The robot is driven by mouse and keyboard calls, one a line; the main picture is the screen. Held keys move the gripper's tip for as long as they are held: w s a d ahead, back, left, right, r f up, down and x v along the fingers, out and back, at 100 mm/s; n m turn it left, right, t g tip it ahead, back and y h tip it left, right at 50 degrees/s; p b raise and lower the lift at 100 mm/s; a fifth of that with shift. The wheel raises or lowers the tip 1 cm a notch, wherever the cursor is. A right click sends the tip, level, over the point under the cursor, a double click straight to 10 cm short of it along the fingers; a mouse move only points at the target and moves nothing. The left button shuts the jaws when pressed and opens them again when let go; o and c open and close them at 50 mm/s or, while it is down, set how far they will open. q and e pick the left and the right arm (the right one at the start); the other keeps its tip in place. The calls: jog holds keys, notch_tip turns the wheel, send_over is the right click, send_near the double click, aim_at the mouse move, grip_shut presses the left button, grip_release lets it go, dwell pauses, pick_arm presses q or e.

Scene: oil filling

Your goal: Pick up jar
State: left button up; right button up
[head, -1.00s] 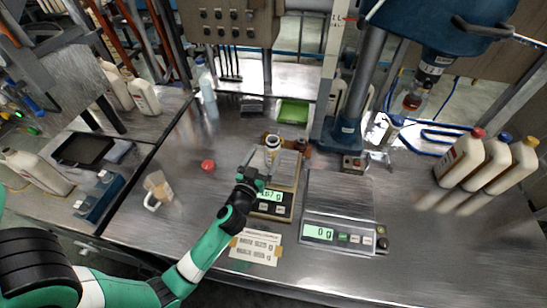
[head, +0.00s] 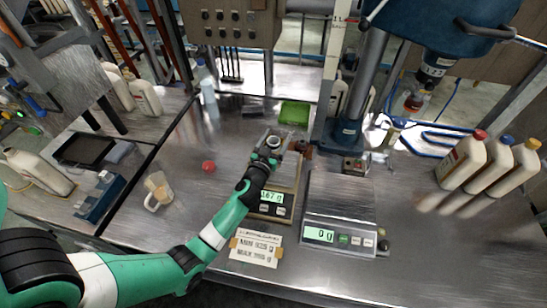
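The jar (head: 273,142) stands upright at the back of the left scale (head: 290,172). Only its round top shows clearly; its body is hidden by my gripper. My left gripper (head: 270,151) is at the jar, with its fingers around the jar's sides. I cannot tell whether the fingers touch it. The left scale's display is lit and partly covered by my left arm. My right gripper is not in view.
A second scale (head: 338,205) reading 0 stands to the right. A red cap (head: 208,166) and a clear beaker (head: 158,190) are on the left. A green tray (head: 294,113) lies behind. The blue press column (head: 348,130) stands close behind on the right.

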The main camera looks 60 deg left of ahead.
pick_arm(q)
grip_shut()
jog(key=shift+r, duration=0.2)
dwell(0.5)
jog(key=shift+r+p, duration=0.75)
jog(key=shift+r, duration=0.1)
jog(key=s+d+r+p, duration=0.5)
jog(key=s+d+r, duration=0.4)
jog(key=d+r, duration=0.1)
jog(key=shift+d+r+p, duration=0.25)
jog(key=shift+r+p, duration=0.05)
jog(key=shift+r, duration=0.15)
jog(key=shift+s, duration=0.15)
